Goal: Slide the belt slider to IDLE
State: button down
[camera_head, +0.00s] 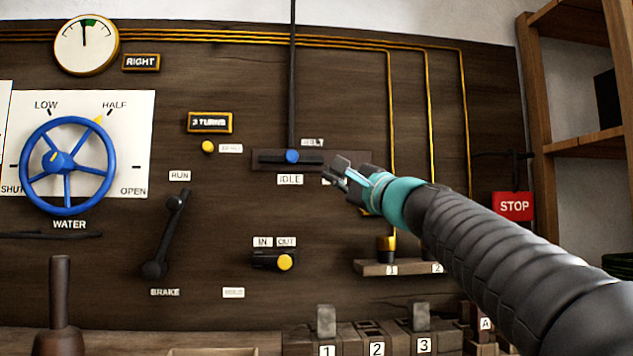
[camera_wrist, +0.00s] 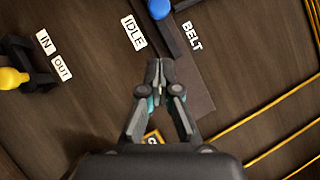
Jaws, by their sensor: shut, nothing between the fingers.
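The belt slider is a blue knob (camera_head: 292,156) in a dark horizontal slot on a brown plate (camera_head: 262,163). The knob stands just above the IDLE label (camera_head: 290,180), and the BELT label (camera_head: 312,143) is above the plate. In the wrist view the blue knob (camera_wrist: 159,9) is at the top edge, beside the IDLE label (camera_wrist: 133,32). My gripper (camera_head: 340,172) is shut and empty, over the right part of the plate and apart from the knob. In the wrist view my gripper (camera_wrist: 160,66) partly hides the slot's other end and a label there.
A blue water wheel (camera_head: 68,165) is at the left. A RUN/BRAKE lever (camera_head: 165,235) and an IN/OUT yellow knob (camera_head: 285,262) are left of and below the slider. A red STOP sign (camera_head: 513,206) and shelves (camera_head: 575,150) are at the right. Numbered blocks (camera_head: 376,340) line the bottom.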

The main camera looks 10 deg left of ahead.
jog(key=b+v, duration=0.1)
jog(key=v, duration=0.5)
jog(key=shift+s+d+f, duration=0.15)
jog(key=shift+s+d, duration=0.05)
jog(key=shift+d, duration=0.1)
